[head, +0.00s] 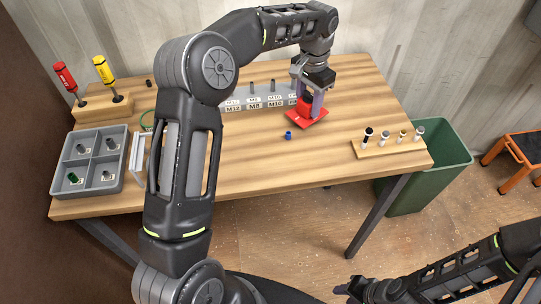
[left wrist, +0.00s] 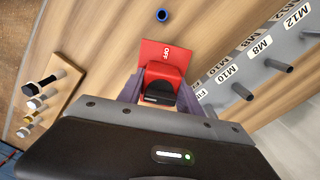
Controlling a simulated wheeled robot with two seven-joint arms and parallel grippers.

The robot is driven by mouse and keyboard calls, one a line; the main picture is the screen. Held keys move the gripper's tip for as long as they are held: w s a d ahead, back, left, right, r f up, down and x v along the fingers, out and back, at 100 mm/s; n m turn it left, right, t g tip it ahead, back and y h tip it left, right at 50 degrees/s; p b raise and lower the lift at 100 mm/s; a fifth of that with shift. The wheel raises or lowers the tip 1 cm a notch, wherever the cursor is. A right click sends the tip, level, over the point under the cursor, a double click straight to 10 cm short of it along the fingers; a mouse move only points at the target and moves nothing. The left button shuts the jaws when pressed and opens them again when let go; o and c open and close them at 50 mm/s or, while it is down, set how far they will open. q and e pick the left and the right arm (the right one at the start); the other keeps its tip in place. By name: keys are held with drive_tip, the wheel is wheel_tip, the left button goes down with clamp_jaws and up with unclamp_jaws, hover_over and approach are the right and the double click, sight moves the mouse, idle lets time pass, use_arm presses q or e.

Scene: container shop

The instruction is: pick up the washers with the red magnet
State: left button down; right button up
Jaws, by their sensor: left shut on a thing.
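The red magnet (head: 302,119) is a red plate with a red block on it, at the back right of the wooden table. In the left wrist view the magnet (left wrist: 150,54) shows the word OFF on its plate. My left gripper (head: 310,103) comes down over it from above. Its fingers (left wrist: 158,90) are shut on the magnet's block from both sides. I cannot tell whether the plate touches the table. No washers can be made out; anything under the plate is hidden. My right gripper (head: 350,289) is low at the front, away from the table; its jaws are unclear.
A small blue ring-like part (head: 288,135) lies just in front of the magnet. A grey labelled peg rack (head: 240,103) stands behind left. A wooden block (head: 378,149) holds several pins at right. A grey four-compartment tray (head: 121,142) and screwdriver stand (head: 92,113) are at left. The middle front is clear.

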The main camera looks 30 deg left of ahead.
sight(310, 93)
use_arm(q)
wheel_tip(310, 93, up, 4)
drive_tip(key=shift+f+p, duration=0.25)
drive_tip(key=shift+p, duration=1)
wheel_tip(310, 93, up, 6)
drive_tip(key=p, duration=0.4)
drive_tip(key=shift+p, duration=0.3)
drive_tip(key=shift+r, duration=1.35)
